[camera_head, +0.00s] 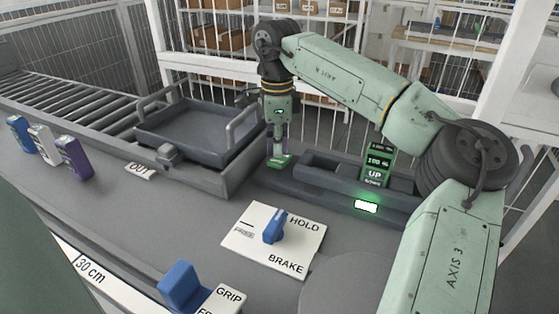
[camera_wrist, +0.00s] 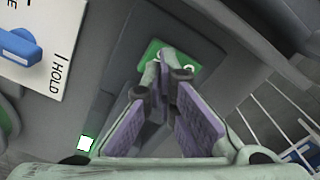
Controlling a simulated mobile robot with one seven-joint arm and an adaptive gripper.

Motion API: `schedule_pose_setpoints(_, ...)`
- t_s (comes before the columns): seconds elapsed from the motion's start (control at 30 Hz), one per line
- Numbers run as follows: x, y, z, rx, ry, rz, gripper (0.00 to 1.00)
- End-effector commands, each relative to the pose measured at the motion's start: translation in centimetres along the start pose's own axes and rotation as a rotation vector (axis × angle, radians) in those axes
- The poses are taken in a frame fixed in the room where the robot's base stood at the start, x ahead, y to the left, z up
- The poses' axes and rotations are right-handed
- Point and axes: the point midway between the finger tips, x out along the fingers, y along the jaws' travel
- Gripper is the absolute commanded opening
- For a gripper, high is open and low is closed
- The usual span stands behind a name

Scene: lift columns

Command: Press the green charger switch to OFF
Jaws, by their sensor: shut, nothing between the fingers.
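A small green switch (camera_head: 284,162) sits on the grey housing between the tray and the display. In the wrist view the green switch (camera_wrist: 188,62) has a pale mark and is partly hidden behind the fingertips. My gripper (camera_head: 279,153) points straight down, with its purple-padded fingers right over the switch. In the wrist view my gripper (camera_wrist: 153,72) is shut and empty, with its tips over the switch's left part. I cannot tell whether the tips touch it or which way the switch is set.
A grey tray (camera_head: 160,139) with raised handles stands left of the gripper. A green UP display (camera_head: 376,165) and a lit white-green lamp (camera_head: 366,206) are to the right. A blue brake knob (camera_head: 274,226) and a blue grip switch (camera_head: 183,287) are nearer. Several cartons (camera_head: 74,157) stand far left.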

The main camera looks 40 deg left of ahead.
Motion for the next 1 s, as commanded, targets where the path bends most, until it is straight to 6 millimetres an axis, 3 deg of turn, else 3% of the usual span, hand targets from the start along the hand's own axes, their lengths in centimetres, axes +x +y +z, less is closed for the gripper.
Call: schedule_pose_setpoints(1.0, 1.6, 0.0, 0.0, 0.001, 0.000, 0.000, 0.00)
